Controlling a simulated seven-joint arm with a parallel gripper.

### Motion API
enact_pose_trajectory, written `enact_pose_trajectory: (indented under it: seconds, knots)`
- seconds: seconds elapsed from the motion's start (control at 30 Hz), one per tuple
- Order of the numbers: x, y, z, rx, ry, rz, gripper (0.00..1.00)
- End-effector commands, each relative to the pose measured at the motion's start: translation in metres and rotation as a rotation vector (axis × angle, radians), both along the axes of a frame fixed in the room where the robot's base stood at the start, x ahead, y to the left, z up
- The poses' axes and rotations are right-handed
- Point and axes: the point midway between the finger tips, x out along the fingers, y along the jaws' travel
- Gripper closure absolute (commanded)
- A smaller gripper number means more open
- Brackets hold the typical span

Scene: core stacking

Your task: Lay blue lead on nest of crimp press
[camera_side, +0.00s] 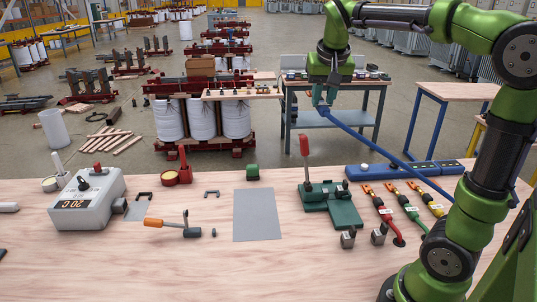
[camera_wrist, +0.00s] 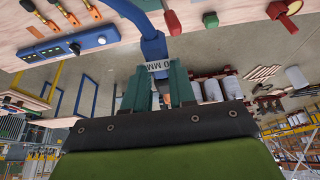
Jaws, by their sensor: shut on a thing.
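My gripper (camera_side: 321,97) is raised above the far edge of the bench. It is shut on the blue lead (camera_side: 375,148), which slopes down to the right behind my arm. In the wrist view my gripper (camera_wrist: 161,88) closes its teal fingers around the blue lead (camera_wrist: 152,42), by a white label ending in "0 MM". The green crimp press (camera_side: 335,207) stands on the bench below and apart from the held lead, its red-handled lever (camera_side: 304,147) upright. A red handle, probably this lever, shows in the wrist view (camera_wrist: 172,22). The press nest is too small to make out.
Red (camera_side: 384,212), green (camera_side: 407,206) and yellow (camera_side: 428,199) leads lie right of the press. A blue strip box (camera_side: 400,171) lies behind them. A grey mat (camera_side: 257,215) lies left of the press, bare. A grey heater box (camera_side: 88,200) stands far left.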

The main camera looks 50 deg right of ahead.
Motion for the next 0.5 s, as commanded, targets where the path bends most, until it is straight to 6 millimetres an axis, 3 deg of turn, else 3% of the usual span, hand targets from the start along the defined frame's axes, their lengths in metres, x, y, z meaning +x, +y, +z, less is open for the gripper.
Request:
enact_pose_trajectory:
  seconds: [0.1,0.33,0.5]
  knots:
    - [-0.036,-0.014,-0.006,0.0,-0.003,0.001,1.0]
    - [-0.085,-0.025,-0.021,0.0,-0.002,0.009,1.0]
    - [-0.087,-0.024,-0.059,0.003,0.007,0.017,1.0]
